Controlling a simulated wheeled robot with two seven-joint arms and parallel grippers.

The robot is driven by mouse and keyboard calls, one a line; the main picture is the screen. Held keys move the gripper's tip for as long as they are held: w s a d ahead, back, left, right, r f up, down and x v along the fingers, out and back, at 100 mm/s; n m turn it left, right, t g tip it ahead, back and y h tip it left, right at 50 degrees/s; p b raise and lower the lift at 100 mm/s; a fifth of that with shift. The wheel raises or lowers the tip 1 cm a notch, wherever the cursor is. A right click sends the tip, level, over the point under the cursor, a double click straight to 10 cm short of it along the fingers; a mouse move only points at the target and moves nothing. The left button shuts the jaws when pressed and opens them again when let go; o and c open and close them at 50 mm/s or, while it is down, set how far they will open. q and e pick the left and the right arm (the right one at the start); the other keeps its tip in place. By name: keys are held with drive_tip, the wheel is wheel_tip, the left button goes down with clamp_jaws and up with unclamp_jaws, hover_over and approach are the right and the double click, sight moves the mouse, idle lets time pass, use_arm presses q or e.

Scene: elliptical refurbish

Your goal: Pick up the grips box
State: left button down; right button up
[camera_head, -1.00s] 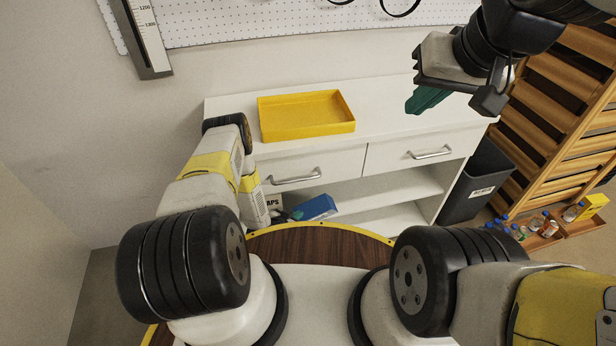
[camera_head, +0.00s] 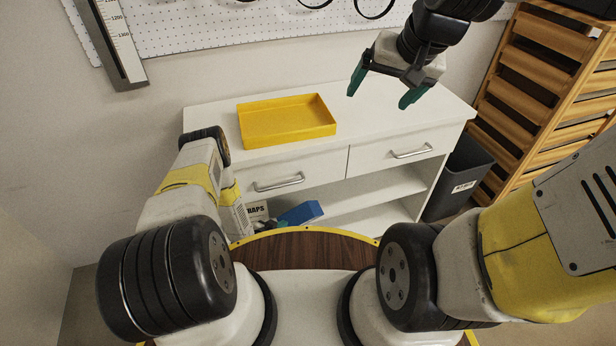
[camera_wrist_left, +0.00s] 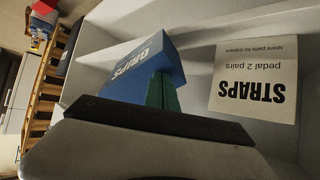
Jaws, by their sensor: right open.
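The blue grips box (camera_head: 302,212) is in the open shelf space under the left drawer. In the left wrist view the box (camera_wrist_left: 118,84) is tilted, its lettering upside down. Green finger surfaces of my left gripper (camera_wrist_left: 163,92) overlap the box's right part there; whether they grip it, I cannot tell. In the head view my left arm hides most of that gripper. My right gripper (camera_head: 382,92) is open and empty, in the air above the cabinet top's right part.
A white straps box (camera_wrist_left: 256,84) stands beside the grips box. A yellow tray (camera_head: 287,137) sits on the white cabinet (camera_head: 364,131). A dark bin (camera_head: 457,178) and wooden slatted rack (camera_head: 540,95) stand to the right. Free shelf room lies right of the grips box.

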drive_tip(key=w+d+f+m+g, duration=0.1)
drive_tip(key=w+f+m, duration=0.1)
drive_tip(key=w+f, duration=0.7)
drive_tip(key=w+d+f+m, duration=0.15)
drive_tip(key=w+f, duration=0.45)
drive_tip(key=f, duration=0.6)
wheel_tip(320, 180, down, 25)
drive_tip(key=m+h, duration=0.1)
drive_tip(key=m, duration=0.4)
drive_tip(key=a+f+m+y, duration=0.1)
drive_tip(key=a+f, duration=0.2)
drive_tip(key=a, duration=0.4)
drive_tip(key=a+f+m, duration=0.1)
drive_tip(key=a+f, duration=0.3)
drive_tip(key=a, duration=0.4)
drive_tip(key=shift+s+a+y, duration=0.25)
drive_tip(key=shift+s+y, duration=0.15)
drive_tip(key=shift+s, duration=0.05)
